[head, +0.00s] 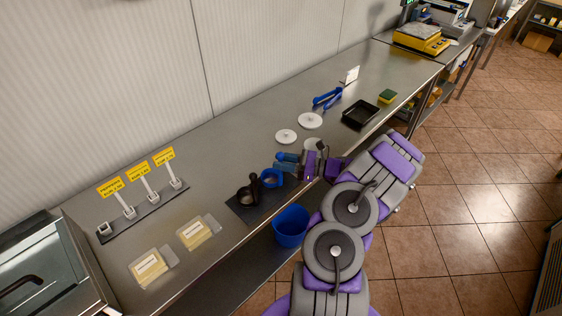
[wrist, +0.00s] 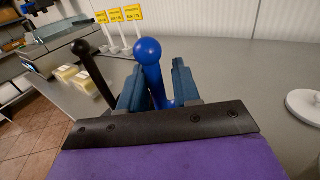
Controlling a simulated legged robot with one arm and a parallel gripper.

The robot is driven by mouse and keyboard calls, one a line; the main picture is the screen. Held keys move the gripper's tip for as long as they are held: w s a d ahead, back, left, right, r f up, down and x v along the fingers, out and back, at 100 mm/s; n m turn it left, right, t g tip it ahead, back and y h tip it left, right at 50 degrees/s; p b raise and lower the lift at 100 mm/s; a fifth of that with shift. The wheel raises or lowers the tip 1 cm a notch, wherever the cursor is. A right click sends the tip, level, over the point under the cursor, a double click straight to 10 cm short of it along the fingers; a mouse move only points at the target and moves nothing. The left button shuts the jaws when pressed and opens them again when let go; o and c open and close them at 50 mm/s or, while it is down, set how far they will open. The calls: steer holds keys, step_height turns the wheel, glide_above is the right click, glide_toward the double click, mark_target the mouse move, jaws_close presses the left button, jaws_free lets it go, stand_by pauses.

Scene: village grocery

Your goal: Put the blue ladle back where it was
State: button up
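The blue ladle (head: 271,178) stands upright in the head view, its cup low at the dark mat (head: 240,211), beside a black ladle (head: 247,194). In the wrist view, the blue ladle's ball-topped handle (wrist: 149,54) rises between my gripper's fingers (wrist: 158,85). The fingers stand apart, with a narrow gap showing on the handle's right side. My gripper is also seen in the head view (head: 286,161), just above and right of the cup. The black ladle's handle (wrist: 92,65) is left of my fingers in the wrist view. Where the handle meets the cup is mostly hidden.
A blue bucket (head: 291,226) is below the counter's front edge. White discs (head: 286,136), blue tongs (head: 327,98) and a black tray (head: 360,114) lie farther right. Cheese packs (head: 150,267) and yellow signs (head: 137,177) are left. The counter behind the ladles is clear.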

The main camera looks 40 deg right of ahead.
steer(key=shift+o, duration=1.2)
steer(key=shift+d+f, duration=0.1)
steer(key=shift+d, duration=0.65)
steer(key=p+v, duration=0.2)
steer(key=v, duration=0.9)
steer(key=shift+s+r, duration=0.3)
steer(key=shift+s, duration=0.1)
